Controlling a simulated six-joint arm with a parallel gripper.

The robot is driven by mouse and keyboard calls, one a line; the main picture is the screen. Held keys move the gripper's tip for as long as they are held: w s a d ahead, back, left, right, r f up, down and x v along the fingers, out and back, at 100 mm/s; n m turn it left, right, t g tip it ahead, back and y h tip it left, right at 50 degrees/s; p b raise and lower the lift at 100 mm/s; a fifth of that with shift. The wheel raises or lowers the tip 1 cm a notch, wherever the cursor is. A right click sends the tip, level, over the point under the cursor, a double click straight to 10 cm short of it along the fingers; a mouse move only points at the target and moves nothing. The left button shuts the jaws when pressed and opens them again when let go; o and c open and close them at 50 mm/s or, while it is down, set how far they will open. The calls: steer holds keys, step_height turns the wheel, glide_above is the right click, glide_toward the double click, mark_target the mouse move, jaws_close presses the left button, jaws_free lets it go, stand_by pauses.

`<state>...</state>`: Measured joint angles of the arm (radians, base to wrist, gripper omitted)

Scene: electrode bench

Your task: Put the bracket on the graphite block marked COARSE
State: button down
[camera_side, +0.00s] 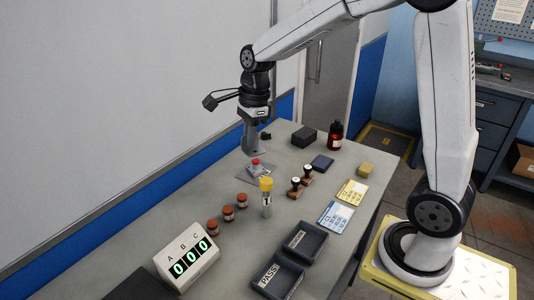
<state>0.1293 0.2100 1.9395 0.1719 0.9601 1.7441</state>
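My gripper (255,117) points down over the far left part of the bench. A grey, upright, angled piece (250,138) with a foot shows directly below it; it looks like the bracket, but I cannot tell whether my gripper holds it. The fingers are too small and merged with it to read. A dark block (304,136) lies on the bench to the right of my gripper, and a flatter dark blue-grey block (322,162) lies nearer. No COARSE marking is readable on either, so I cannot tell which block is the marked one.
A metal plate with a red knob (256,168) is just in front of my gripper. A yellow-capped tube (266,198), stamps (301,181), brown jars (228,212), a dark bottle (335,136), trays (278,276) and a counter display (187,258) stand around the bench.

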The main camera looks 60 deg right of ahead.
steer(key=s+d+m+t+h, duration=0.15)
steer(key=d+m, duration=0.55)
steer(key=d, duration=1)
steer(key=s+d+m, duration=0.3)
steer(key=d+m, duration=0.3)
steer(key=d, duration=1)
glide_above(302, 133)
steer(key=f, duration=0.9)
steer(key=s+f, duration=0.1)
steer(key=f, duration=0.4)
steer(key=shift+a+f, duration=0.15)
steer(key=shift+f, duration=0.2)
steer(key=shift+w+f, duration=0.1)
steer(key=shift+f, duration=0.05)
steer(key=shift+w+f, duration=0.1)
steer(key=shift+f, duration=1.55)
